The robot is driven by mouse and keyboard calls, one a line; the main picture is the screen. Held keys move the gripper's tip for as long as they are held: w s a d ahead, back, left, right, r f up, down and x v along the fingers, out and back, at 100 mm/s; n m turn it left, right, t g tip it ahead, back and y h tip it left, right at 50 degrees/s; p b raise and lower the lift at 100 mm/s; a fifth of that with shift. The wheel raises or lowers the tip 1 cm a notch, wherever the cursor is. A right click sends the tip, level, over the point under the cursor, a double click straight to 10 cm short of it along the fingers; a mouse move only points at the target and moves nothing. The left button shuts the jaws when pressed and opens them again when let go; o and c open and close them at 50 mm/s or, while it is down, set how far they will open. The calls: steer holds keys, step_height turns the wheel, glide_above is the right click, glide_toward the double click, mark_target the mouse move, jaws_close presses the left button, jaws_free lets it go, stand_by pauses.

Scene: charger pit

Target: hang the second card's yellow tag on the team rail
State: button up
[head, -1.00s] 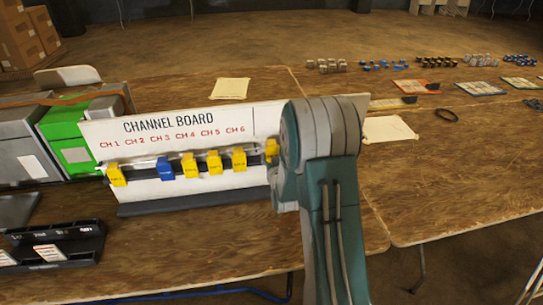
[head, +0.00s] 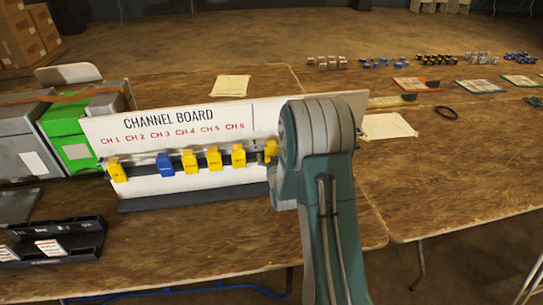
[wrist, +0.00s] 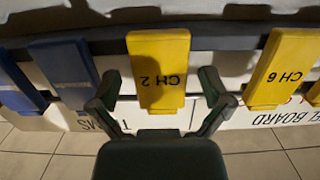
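A yellow tag marked CH 2 (wrist: 160,70) hangs on the dark rail (wrist: 215,43), seen upside down in the wrist view. My gripper (wrist: 160,98) is open around it, one finger on each side with a gap to the tag. In the head view a yellow tag (head: 271,151) shows beside my arm, right of the board's dividing line; my arm hides my gripper and the rail beyond. The channel board (head: 140,115) carries more yellow tags (head: 214,159) and one blue tag (head: 165,165). A yellow CH 6 tag (wrist: 283,68) and blue tags (wrist: 65,70) flank CH 2.
A black rack (head: 75,255) with white cards (head: 50,246) stands at the lower left. Green (head: 70,140) and grey cases stand behind the board's left end. Paper sheets (head: 388,126) and small parts lie at the back right. The tabletop before the board is clear.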

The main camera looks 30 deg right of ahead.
steer(key=f+v, duration=0.1)
steer(key=v, duration=1.1)
steer(key=shift+r, duration=0.45)
steer(key=shift+a, duration=0.1)
steer(key=s+a+r+n+g+y, duration=0.25)
steer(key=s+a+r+g, duration=0.2)
steer(key=a+r, duration=0.45)
steer(key=s+a+r+g+y, duration=0.1)
steer(key=s+a+r+g, duration=0.1)
steer(key=s, duration=0.7)
steer(key=s+a+r+g+y, duration=0.1)
steer(key=s+a+r+g, duration=0.2)
steer(key=s, duration=0.7)
step_height(320, 180, up, 2)
steer(key=shift+a+r+n+g, duration=0.25)
steer(key=shift+n+g, duration=0.1)
steer(key=shift+g, duration=0.3)
